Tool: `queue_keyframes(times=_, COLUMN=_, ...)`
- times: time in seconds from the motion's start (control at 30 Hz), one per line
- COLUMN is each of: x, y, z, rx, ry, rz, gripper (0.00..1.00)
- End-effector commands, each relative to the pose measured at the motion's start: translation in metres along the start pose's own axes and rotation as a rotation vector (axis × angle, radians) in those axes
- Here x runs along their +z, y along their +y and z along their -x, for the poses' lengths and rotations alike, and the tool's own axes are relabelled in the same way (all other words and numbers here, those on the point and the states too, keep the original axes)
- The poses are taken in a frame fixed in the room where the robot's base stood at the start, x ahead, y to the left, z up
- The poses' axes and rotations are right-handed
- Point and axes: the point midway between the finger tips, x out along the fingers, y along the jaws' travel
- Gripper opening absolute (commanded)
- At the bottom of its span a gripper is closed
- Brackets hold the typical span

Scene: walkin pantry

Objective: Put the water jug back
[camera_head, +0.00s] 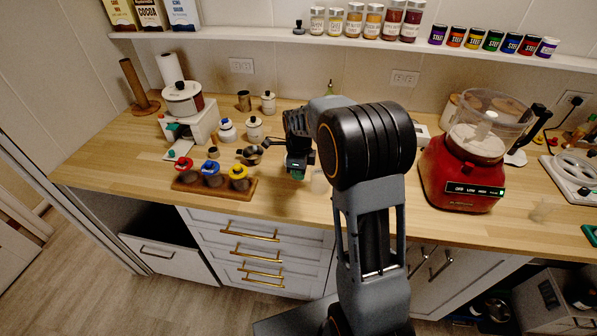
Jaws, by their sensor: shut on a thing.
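My gripper (297,174) points down low over the middle of the wooden counter, and its jaws are small and dark here. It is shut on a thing. A pale, see-through vessel (319,183), likely the water jug, shows right beside the fingertips. My arm hides part of it. I cannot tell whether its base touches the counter, nor see how the jaws meet it.
The counter (130,150) holds a rack of colored-lid jars (212,178) and dark metal cups (250,155) left of my gripper. A shelf (270,37) runs above.

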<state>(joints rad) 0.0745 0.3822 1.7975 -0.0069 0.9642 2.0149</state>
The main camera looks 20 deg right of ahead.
Motion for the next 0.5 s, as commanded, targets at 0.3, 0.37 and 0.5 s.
queue_keyframes(times=0.3, x=-0.0002, y=0.0, z=-0.0035, rx=0.0, ry=0.0, rz=0.0, gripper=0.22)
queue_keyframes(times=0.37, x=-0.0002, y=0.0, z=-0.0035, rx=0.0, ry=0.0, rz=0.0, gripper=0.27)
queue_keyframes(times=0.5, x=-0.0002, y=0.0, z=-0.0034, rx=0.0, ry=0.0, rz=0.0, gripper=0.36)
